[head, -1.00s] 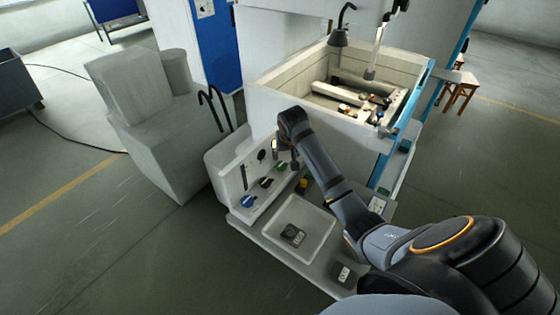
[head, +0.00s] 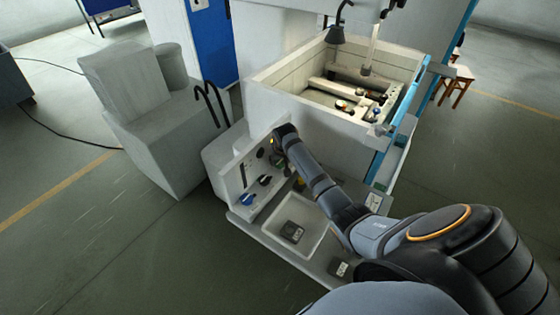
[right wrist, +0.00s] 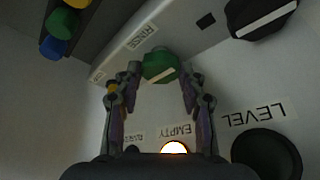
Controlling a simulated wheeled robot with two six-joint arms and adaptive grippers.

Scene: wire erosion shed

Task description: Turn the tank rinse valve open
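The green knob (right wrist: 160,66) with a pale bar on its face sits on the panel beside a label that reads like RINSE (right wrist: 138,38) in the right wrist view. My right gripper (right wrist: 160,72) is open, one finger on each side of the knob. I cannot tell whether either finger touches it. In the head view my right gripper (head: 277,158) is at the white panel (head: 232,178) and partly hides the knob there. My left gripper is not in view.
A black knob (right wrist: 262,15), a glowing lamp (right wrist: 174,148) labelled EMPTY and a black round part (right wrist: 266,154) near the LEVEL label surround the gripper. A blue knob (head: 247,199) is lower on the panel. A white tray (head: 268,229) lies in front; the open tank (head: 290,72) stands behind.

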